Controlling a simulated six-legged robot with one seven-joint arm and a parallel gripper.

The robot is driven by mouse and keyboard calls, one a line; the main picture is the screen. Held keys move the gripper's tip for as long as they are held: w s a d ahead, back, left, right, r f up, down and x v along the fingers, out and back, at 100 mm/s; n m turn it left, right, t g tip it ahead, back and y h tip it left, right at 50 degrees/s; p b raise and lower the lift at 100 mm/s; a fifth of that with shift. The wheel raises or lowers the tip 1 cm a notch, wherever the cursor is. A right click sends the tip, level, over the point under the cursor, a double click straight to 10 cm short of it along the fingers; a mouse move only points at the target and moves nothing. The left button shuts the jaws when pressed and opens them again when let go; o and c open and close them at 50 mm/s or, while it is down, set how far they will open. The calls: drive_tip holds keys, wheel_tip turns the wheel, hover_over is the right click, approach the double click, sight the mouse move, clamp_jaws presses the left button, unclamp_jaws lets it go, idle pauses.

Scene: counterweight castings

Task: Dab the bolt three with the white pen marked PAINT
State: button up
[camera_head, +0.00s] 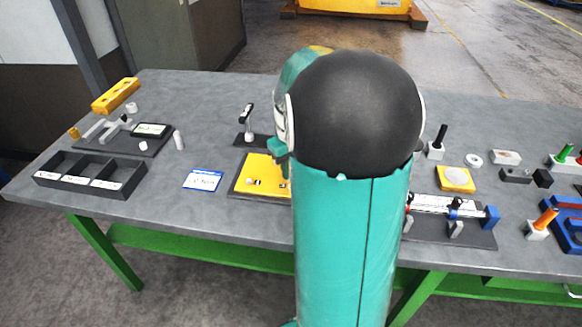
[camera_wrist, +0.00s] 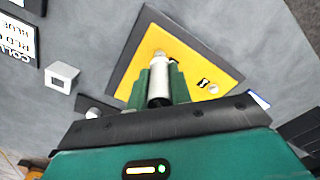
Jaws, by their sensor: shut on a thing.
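In the wrist view my gripper (camera_wrist: 160,87) is shut on a white pen (camera_wrist: 158,82), its green fingers on either side. The pen points away over the yellow plate (camera_wrist: 205,65), which has a dark border. A small pale round shape lies at the pen's far end; I cannot tell whether it is the tip or a bolt head, nor whether they touch. Another bolt (camera_wrist: 214,89) shows right of the pen, beside a black mark I cannot read.
A blue-and-white card (camera_head: 202,180) lies left of the plate, and a dark stand (camera_head: 248,138) is behind it. A black three-compartment tray (camera_head: 90,175) is at the left. Several fixtures crowd the right side. Bare table lies around the card.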

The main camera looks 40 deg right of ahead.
drive_tip(key=shift+f, duration=0.15)
drive_tip(key=shift+r, duration=3.1)
drive_tip(key=shift+s+f, duration=0.1)
